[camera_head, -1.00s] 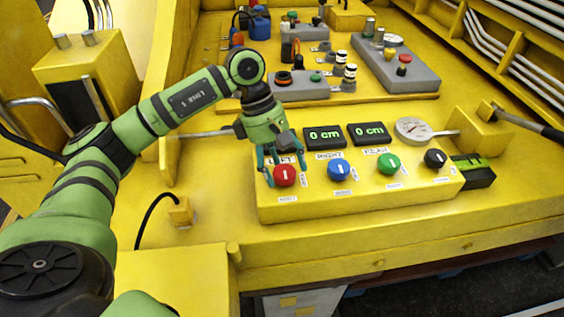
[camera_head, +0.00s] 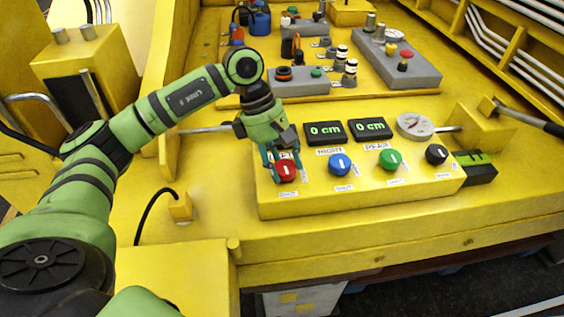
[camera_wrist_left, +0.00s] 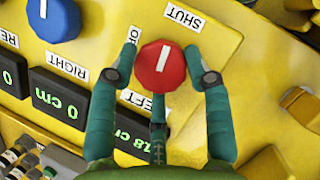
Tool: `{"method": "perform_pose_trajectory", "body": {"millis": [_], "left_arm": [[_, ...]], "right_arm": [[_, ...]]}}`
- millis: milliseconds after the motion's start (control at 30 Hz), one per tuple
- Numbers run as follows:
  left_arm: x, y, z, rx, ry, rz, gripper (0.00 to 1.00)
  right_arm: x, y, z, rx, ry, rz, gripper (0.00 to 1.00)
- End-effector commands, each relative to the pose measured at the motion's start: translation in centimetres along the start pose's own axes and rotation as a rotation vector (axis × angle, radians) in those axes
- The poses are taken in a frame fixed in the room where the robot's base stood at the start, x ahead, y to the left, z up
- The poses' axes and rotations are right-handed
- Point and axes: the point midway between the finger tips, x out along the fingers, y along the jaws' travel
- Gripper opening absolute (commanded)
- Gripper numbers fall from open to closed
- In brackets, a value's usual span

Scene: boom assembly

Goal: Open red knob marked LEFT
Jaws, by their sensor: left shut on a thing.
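The red knob (camera_head: 286,171) sits at the left end of the row on the yellow control box. It also shows in the left wrist view (camera_wrist_left: 161,66), with a white mark that tilts slightly toward the SHUT label (camera_wrist_left: 183,19). An OPEN label (camera_wrist_left: 129,50) and a LEFT label (camera_wrist_left: 153,103) are partly hidden by the fingers. My left gripper (camera_head: 283,160) is shut on the red knob, with its teal fingers (camera_wrist_left: 164,75) on either side of it. The left display (camera_wrist_left: 132,130) is partly covered and reads a number ending in .8 cm. My right gripper is not in view.
Blue (camera_head: 340,163), green (camera_head: 390,159) and black (camera_head: 437,154) knobs stand to the right on the same box. Two displays (camera_head: 325,133) (camera_head: 370,129) behind them read 0 cm. A round gauge (camera_head: 414,126) is at the right. Grey boxes with buttons stand farther back.

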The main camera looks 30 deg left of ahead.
Motion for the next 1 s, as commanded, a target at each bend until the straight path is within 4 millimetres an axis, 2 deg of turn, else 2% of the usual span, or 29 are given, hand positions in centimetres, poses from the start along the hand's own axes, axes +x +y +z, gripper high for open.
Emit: {"method": "perform_pose_trajectory", "body": {"millis": [500,1000], "left_arm": [[0.6,-0.3,0.2,-0.384,-0.008,0.159,0.17],[0.5,-0.4,0.5,-0.821,-0.011,0.342,0.16]], "right_arm": [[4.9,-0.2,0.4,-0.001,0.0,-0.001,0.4],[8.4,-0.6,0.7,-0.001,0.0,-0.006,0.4]]}}
